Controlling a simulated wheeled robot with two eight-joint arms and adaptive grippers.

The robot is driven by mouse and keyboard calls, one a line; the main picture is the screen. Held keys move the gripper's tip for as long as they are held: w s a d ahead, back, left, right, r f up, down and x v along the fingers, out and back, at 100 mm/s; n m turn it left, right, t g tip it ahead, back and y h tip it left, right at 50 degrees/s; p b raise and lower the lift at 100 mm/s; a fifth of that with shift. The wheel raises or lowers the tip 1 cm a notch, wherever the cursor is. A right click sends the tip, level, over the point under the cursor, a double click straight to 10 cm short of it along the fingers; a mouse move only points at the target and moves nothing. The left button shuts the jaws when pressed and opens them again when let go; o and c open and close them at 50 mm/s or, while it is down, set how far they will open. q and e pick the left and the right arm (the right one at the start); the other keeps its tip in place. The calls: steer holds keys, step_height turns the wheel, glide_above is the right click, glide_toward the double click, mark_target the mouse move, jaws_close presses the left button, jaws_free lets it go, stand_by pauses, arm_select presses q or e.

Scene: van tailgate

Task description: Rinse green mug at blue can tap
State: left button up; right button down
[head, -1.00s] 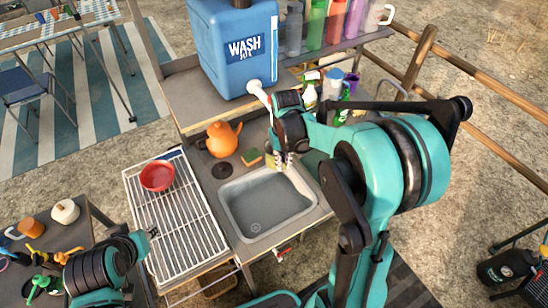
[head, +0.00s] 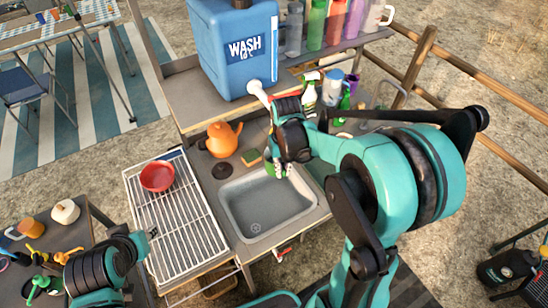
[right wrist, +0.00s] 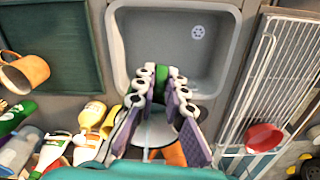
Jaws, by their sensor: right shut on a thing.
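The blue can (head: 222,62) marked WASH stands on the shelf behind the sink, with its white tap (head: 256,88) facing forward. The grey sink (head: 240,228) is below and in front of it. My right gripper (head: 279,170) points down over the sink's back right part, just in front of the tap. In the right wrist view its fingers (right wrist: 161,88) are shut on a green thing (right wrist: 161,76), apparently the green mug, mostly hidden by the fingers. My left gripper (head: 151,233) is low beside the drying rack; its fingers are too small to read.
A red bowl (head: 157,176) sits on the wire rack (head: 185,235) left of the sink. Bottles (head: 309,94) crowd the right rear. The sink basin is empty.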

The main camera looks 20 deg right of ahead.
steer(key=s, duration=0.5)
steer(key=shift+s+d, duration=0.1)
steer(key=shift+s, duration=0.25)
stand_by(1.1)
steer(key=s+r+p, duration=0.4)
steer(key=s, duration=0.1)
steer(key=shift+p, duration=0.3)
stand_by(0.3)
